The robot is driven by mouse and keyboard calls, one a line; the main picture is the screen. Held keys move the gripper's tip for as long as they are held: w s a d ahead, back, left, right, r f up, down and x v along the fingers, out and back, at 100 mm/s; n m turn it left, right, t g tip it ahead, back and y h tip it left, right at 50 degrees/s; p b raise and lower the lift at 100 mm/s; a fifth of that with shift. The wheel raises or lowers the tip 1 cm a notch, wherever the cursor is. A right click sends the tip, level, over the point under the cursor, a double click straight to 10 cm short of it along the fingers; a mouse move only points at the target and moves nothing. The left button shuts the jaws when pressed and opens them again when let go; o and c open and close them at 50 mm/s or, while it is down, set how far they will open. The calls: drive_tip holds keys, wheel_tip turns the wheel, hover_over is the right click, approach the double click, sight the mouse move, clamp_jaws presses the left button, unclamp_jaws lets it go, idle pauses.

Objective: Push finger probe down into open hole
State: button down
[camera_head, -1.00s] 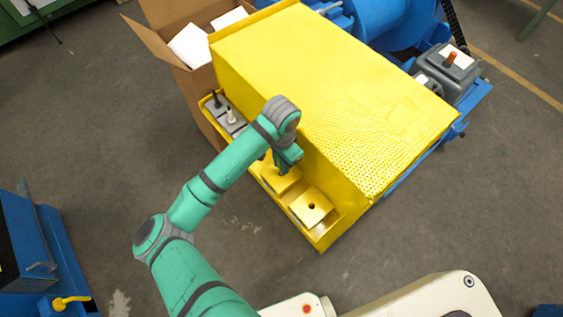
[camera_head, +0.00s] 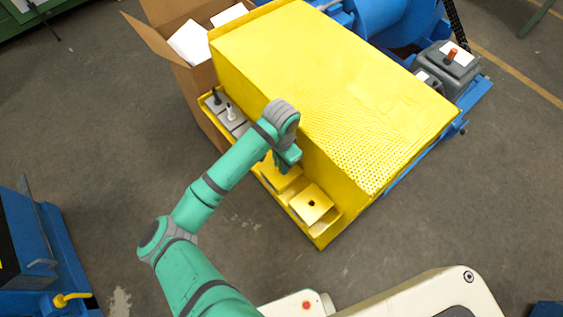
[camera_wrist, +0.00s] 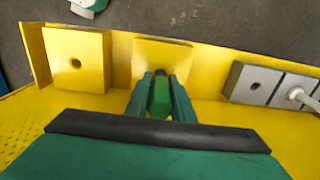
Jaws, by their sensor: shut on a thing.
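My gripper (camera_wrist: 160,92) is shut on a green piece, likely the finger probe (camera_wrist: 160,98), which shows between its two fingers with a dark tip at the far end. The gripper is over the middle yellow block (camera_wrist: 162,52), which also shows in the head view (camera_head: 270,177). The probe tip overlaps this block in the wrist view; whether it is in a hole is hidden. A second yellow block (camera_wrist: 75,60) with an open dark hole stands to the left, and in the head view it is at the near end of the tray (camera_head: 312,204).
Grey blocks (camera_wrist: 249,84) stand at the right in the wrist view, one with a hole, one with a white peg (camera_wrist: 297,93). The large yellow guard (camera_head: 330,90) rises right beside the arm. An open cardboard box (camera_head: 165,40) is behind.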

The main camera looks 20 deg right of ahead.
drive_tip(key=shift+f, duration=0.75)
drive_tip(key=c, duration=1.5)
unclamp_jaws()
drive_tip(key=shift+o, duration=0.2)
wheel_tip(320, 180, up, 11)
drive_tip(key=shift+f, duration=0.1)
